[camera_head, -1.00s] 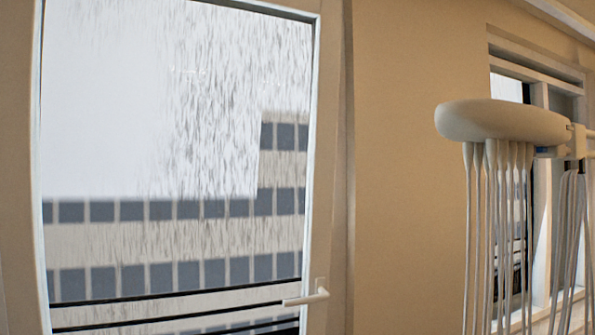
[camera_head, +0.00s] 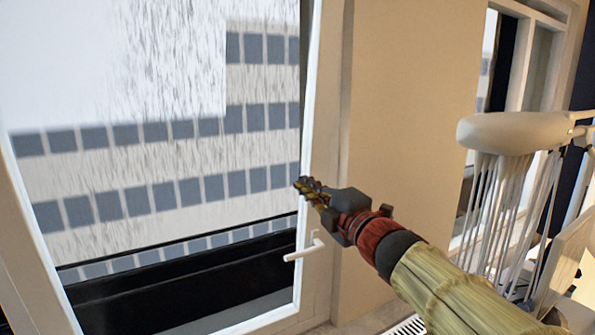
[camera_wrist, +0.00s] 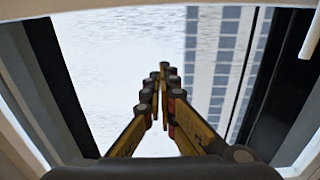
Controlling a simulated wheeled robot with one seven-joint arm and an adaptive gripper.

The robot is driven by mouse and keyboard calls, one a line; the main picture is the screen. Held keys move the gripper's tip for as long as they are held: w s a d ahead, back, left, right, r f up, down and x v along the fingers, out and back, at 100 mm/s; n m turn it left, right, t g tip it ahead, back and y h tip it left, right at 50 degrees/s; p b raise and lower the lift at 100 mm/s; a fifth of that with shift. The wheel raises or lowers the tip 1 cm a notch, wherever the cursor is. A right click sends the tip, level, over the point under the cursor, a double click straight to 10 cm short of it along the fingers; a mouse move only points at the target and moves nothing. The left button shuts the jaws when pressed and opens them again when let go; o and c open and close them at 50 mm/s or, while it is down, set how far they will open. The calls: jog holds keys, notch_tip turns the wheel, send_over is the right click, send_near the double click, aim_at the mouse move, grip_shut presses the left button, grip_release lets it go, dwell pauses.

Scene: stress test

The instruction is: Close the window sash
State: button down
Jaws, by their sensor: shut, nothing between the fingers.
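The window sash (camera_head: 310,130) is a tall white frame around rain-streaked glass, on the left in the head view. Its white lever handle (camera_head: 308,248) sits low on the right stile. I cannot tell how wide the sash stands open. My gripper (camera_head: 302,186) is shut and empty, in front of the sash's right stile, above and apart from the handle. Contact with the sash cannot be made out. In the wrist view the closed fingertips (camera_wrist: 163,72) point toward the glass (camera_wrist: 115,50). A white rod, seemingly the handle (camera_wrist: 312,35), shows at the upper right.
A beige wall (camera_head: 405,100) stands right of the window. A white rack-like object with hanging strands (camera_head: 520,133) is at the right, near a second window (camera_head: 535,60). A floor grille (camera_head: 408,325) shows at the bottom.

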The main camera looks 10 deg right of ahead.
aim_at(276, 160)
jog(key=p+x, duration=0.2)
jog(key=x, duration=1)
jog(key=shift+w+a+p, duration=0.15)
jog(key=shift+w+p, duration=0.2)
jog(key=shift+p, duration=0.05)
jog(key=shift+w, duration=0.15)
